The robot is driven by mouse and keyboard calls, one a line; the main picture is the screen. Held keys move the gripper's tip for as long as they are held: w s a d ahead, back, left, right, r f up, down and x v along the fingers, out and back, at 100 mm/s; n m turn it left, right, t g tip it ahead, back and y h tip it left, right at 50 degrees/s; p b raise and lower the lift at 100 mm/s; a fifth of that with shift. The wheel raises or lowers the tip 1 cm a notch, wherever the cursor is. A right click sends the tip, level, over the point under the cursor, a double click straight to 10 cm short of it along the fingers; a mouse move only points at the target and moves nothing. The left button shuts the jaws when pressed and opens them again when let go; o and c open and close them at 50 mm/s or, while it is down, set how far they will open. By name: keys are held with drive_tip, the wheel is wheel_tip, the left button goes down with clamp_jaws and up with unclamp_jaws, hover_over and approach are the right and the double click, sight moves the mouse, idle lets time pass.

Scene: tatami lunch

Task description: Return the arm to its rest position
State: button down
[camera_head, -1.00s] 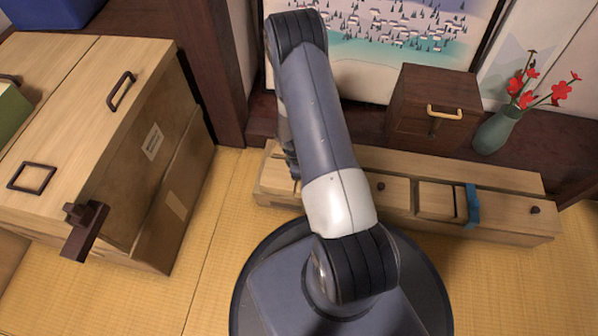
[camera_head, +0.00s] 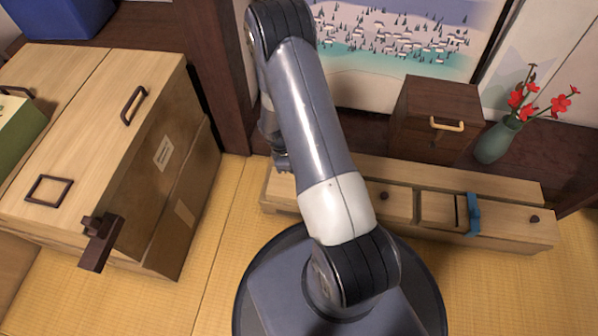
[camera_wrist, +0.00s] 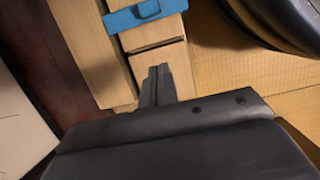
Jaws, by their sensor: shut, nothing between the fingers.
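My arm rises from the round base in the middle of the head view, with the upper link leaning up and to the left. My gripper (camera_wrist: 158,82) shows in the wrist view with its fingers together and nothing between them. In that view it is over the low wooden bench-like cabinet (camera_wrist: 155,35), near its blue strap (camera_wrist: 145,14). In the head view the gripper end is mostly hidden behind my arm. I cannot tell whether the fingers touch the cabinet.
The low cabinet (camera_head: 510,215) stands behind my base, with its blue strap (camera_head: 473,214) at right. A dark wooden box (camera_head: 436,115) and a vase with red flowers (camera_head: 497,140) stand behind it. A wooden chest (camera_head: 85,130) is at left. Tatami floor (camera_head: 225,245) is clear between chest and base.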

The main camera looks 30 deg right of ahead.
drive_tip(key=shift+w+a+r, duration=0.1)
drive_tip(key=shift+a+r, duration=0.05)
drive_tip(key=shift+r, duration=0.55)
drive_tip(key=shift+f, duration=0.15)
